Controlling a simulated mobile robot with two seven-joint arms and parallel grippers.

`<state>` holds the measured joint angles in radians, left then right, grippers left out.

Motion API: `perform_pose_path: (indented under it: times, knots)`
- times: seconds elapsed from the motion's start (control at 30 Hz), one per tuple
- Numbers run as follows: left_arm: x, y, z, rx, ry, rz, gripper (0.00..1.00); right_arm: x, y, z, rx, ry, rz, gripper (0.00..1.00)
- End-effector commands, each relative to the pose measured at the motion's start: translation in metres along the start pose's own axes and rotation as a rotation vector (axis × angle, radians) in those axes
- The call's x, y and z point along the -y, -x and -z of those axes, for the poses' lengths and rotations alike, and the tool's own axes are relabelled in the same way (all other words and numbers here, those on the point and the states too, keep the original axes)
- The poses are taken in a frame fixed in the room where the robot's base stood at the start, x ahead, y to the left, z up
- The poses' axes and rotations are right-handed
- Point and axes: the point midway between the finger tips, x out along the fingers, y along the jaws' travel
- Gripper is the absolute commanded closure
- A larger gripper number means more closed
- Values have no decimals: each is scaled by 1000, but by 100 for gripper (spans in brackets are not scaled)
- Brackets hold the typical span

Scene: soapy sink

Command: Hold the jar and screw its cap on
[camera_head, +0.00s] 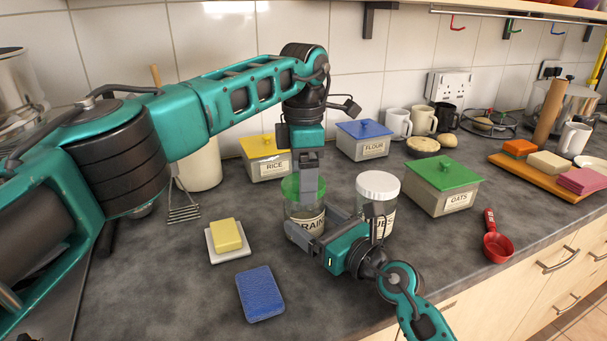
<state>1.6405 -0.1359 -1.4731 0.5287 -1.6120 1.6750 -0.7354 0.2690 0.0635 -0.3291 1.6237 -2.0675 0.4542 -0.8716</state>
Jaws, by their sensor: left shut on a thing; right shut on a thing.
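The glass jar (304,211) stands on the dark counter near the middle, its label partly readable as "RAIN". The green cap (291,186) is at the jar's mouth and looks level; I cannot tell how tightly it sits. My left gripper (308,188) points down from above and is shut on the cap, its fingers hiding part of it. My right gripper (314,229) reaches in from the lower right and is shut on the jar's lower body, covering part of the label.
A second jar with a white lid (378,186) stands close on the right. The oats box (443,187), rice box (264,158) and flour box (363,140) stand around. A soap dish (228,252), blue sponge (260,294) and red scoop (497,246) lie nearer the front.

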Motion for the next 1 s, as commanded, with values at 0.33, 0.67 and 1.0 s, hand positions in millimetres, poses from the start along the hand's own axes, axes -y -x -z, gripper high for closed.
perform_pose_path:
  times: [0.33, 0.67, 1.0]
  knots:
    - [0, 0, 0, 0, -659, -1, 53, 0, 0, 0, 0, 0, 1, 100]
    - [0, 0, 0, 0, -1002, -1, 53, 1, 0, 0, 0, 0, 1, 100]
    - [0, 0, 0, 0, -999, -1, 0, 1, 0, 0, 0, 0, 1, 100]
